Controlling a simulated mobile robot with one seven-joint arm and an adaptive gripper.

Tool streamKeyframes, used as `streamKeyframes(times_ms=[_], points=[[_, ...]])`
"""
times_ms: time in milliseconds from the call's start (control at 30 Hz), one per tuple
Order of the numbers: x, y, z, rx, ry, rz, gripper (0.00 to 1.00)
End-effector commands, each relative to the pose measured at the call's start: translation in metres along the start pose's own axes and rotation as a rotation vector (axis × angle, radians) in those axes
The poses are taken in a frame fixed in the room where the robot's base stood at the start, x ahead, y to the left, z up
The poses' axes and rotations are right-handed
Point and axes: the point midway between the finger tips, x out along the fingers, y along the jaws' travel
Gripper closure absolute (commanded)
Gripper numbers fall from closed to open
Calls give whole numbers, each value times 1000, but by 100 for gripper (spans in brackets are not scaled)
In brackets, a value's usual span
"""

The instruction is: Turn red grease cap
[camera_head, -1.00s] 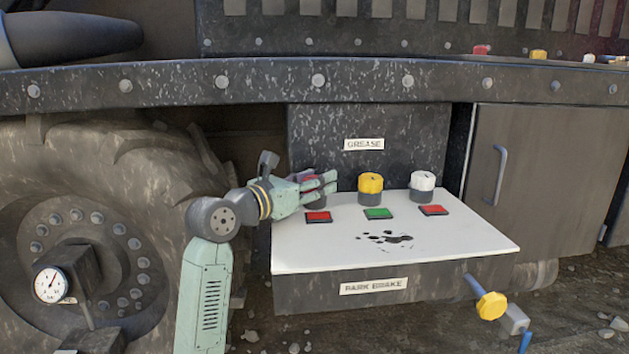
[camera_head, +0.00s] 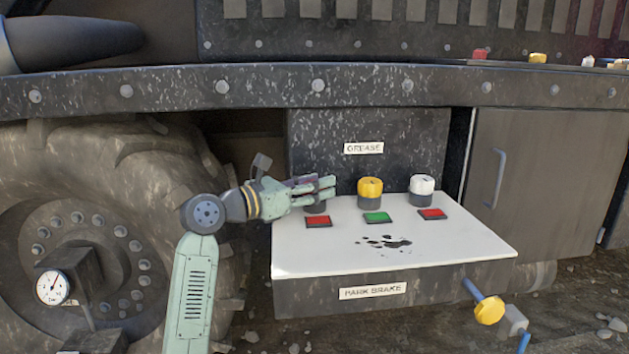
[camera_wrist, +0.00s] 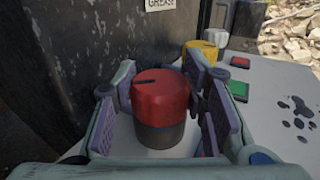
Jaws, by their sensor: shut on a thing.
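The red grease cap (camera_wrist: 160,98) sits upright on its dark base in the wrist view, with a dark line across its top. My gripper (camera_wrist: 165,85) is around it, with purple finger pads on its left and right sides, shut on it. In the head view my gripper (camera_head: 318,188) reaches in from the left over the white panel's left end. There its fingers hide the red cap, and only part of the dark base (camera_head: 316,207) shows below them.
A yellow cap (camera_head: 370,187) and a white cap (camera_head: 422,184) stand to the right. Red and green buttons (camera_head: 379,217) lie in front on the white panel (camera_head: 310,255). The GREASE label (camera_head: 363,148) is on the dark wall behind. A large tyre (camera_head: 130,180) is left of my arm.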

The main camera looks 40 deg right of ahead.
Motion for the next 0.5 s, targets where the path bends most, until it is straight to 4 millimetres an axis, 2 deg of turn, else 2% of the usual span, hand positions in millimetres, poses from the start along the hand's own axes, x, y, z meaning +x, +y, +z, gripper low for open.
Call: streamKeyframes(times_ms=[500], points=[[0,2,4,-2,3,-429,89]])
